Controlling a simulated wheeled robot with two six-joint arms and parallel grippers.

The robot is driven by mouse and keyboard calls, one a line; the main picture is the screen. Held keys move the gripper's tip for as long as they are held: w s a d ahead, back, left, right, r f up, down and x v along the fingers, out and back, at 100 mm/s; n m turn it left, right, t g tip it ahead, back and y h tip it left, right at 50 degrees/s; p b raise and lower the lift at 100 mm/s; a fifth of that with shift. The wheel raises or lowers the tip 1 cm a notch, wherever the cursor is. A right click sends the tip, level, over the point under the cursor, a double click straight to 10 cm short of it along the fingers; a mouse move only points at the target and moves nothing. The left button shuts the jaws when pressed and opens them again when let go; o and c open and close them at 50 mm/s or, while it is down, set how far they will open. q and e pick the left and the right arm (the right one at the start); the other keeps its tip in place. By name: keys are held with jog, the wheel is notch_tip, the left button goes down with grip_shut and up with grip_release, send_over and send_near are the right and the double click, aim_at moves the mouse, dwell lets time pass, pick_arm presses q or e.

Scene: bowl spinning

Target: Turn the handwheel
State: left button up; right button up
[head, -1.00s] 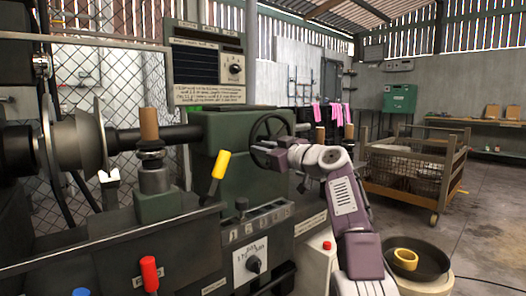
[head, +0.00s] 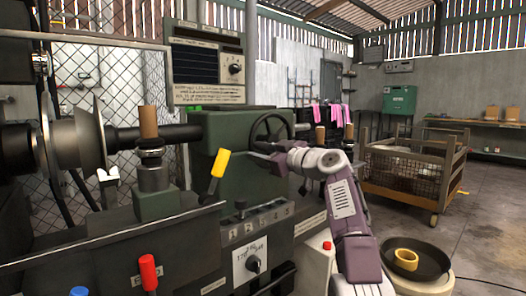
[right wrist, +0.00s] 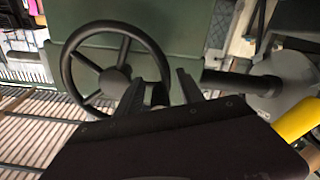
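The dark spoked handwheel (head: 271,118) is on the right end of the green machine headstock in the head view. It also shows in the right wrist view (right wrist: 77,49), where its hub and spokes are clear. My right gripper (head: 262,156) is at the wheel's lower edge. In the right wrist view my right gripper (right wrist: 160,88) has its two fingers apart. A small dark knob on the wheel's rim (right wrist: 160,94) shows between them; contact cannot be told. My left gripper is not in view.
A yellow-handled lever (head: 220,164) stands left of my right arm. A wooden-topped tool post (head: 148,122) stands further left. A wire-sided crate (head: 412,170) stands behind on open floor.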

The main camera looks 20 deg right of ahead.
jog(key=shift+s+r, duration=0.15)
jog(key=b, duration=0.1)
jog(key=s+b, duration=0.1)
jog(key=s+d, duration=0.1)
jog(key=shift+s+f+b, duration=0.25)
jog(key=shift+f+b, duration=0.1)
jog(key=shift+b, duration=0.05)
jog(key=b+v, duration=0.2)
jog(key=v, duration=0.4)
jog(key=shift+r, duration=0.35)
jog(key=shift+s, duration=0.1)
